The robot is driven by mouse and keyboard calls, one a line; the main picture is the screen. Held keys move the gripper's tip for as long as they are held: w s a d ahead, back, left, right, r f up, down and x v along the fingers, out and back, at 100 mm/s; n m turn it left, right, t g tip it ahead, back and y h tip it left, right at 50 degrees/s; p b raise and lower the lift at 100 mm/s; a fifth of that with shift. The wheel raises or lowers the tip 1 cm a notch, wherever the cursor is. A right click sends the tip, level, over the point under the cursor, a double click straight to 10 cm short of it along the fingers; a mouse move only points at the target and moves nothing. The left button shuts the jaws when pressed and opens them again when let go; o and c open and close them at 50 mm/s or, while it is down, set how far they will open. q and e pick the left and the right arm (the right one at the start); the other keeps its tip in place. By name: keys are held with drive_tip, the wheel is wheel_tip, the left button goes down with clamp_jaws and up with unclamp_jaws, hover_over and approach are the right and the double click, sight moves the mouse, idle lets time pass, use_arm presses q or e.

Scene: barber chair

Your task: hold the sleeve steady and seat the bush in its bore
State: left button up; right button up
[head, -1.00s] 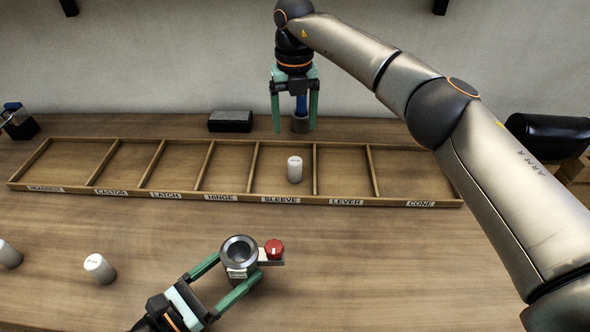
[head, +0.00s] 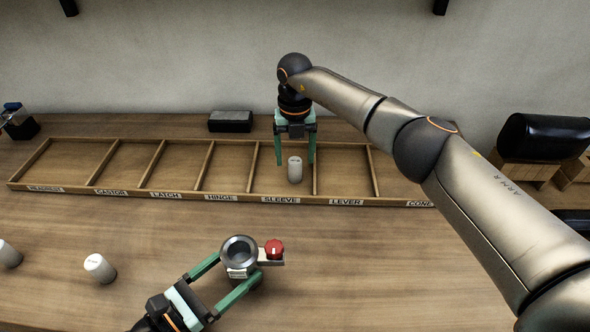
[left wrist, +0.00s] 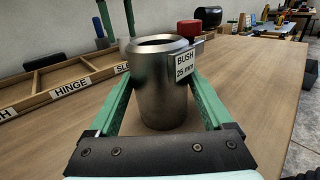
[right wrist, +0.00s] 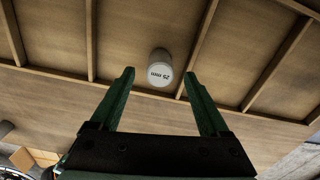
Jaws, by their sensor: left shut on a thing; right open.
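The sleeve (head: 252,272) is a metal cylinder with an open bore on top, standing at the front of the table. Its tag reads BUSH 25 mm in the left wrist view (left wrist: 160,95). My left gripper (head: 238,268) is shut around it. A pale bush (head: 295,172) stands upright in the tray's SLEEVE compartment; 25 mm is readable on its top in the right wrist view (right wrist: 160,73). My right gripper (head: 295,160) is open and points down over it. In the right wrist view the bush lies just beyond the fingertips, between their lines.
A red knob (head: 274,248) on a small bracket sits at the sleeve's right. The low divided tray (head: 240,199) spans the table. A black box (head: 230,122) lies behind the tray. The right front table is clear.

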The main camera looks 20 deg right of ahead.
drive_tip(key=shift+f, duration=0.85)
clamp_jaws()
